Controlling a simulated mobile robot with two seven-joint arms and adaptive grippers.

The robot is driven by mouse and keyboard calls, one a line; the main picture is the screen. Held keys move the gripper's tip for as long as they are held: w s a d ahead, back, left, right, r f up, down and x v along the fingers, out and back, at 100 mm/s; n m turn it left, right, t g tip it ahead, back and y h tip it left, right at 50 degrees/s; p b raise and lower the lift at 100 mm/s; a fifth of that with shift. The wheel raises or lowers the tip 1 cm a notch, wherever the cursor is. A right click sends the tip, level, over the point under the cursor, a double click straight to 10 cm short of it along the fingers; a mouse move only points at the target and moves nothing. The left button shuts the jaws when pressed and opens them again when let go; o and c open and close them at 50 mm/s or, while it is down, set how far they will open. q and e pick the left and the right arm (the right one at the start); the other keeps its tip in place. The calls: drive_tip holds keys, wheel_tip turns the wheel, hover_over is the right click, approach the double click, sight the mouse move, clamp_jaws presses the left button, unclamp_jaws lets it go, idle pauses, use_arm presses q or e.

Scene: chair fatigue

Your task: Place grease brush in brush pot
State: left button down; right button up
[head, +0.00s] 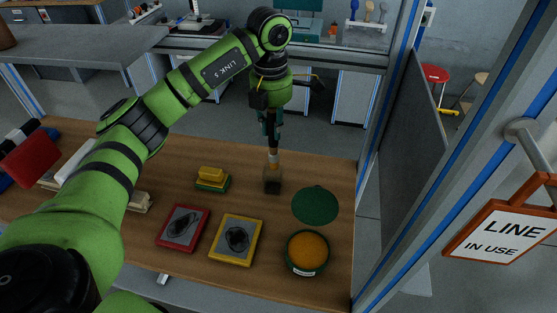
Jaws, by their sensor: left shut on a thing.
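My left gripper (272,138) points down over the wooden table and is shut on the grease brush (273,158). Only a short light-coloured part of the brush shows below the fingers; the rest is hidden by them. The brush is upright, directly above the small dark square brush pot (272,184), and its lower end meets the pot's top in this view. I cannot tell how far inside the pot it is. My right gripper is not in view.
On the table (170,245) are a round tin of orange grease (307,251), a green disc (315,205), red (183,228) and yellow (237,239) framed pads, and a yellow-green block (212,180). A frame post and a "LINE IN USE" sign (504,228) stand right.

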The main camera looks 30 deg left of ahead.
sight(270, 111)
use_arm(q)
drive_tip(key=f, duration=0.1)
drive_tip(key=s+f+p, duration=0.1)
drive_tip(key=f, duration=0.1)
drive_tip(key=shift+f, duration=0.3)
drive_tip(key=f, duration=0.1)
drive_tip(key=f+p, duration=0.1)
drive_tip(key=f, duration=0.1)
drive_tip(key=shift+w+f+p, duration=0.2)
drive_tip(key=shift+w+p, duration=0.05)
drive_tip(key=shift+p, duration=0.05)
drive_tip(key=shift+f, duration=0.4)
drive_tip(key=c, duration=1.1)
unclamp_jaws()
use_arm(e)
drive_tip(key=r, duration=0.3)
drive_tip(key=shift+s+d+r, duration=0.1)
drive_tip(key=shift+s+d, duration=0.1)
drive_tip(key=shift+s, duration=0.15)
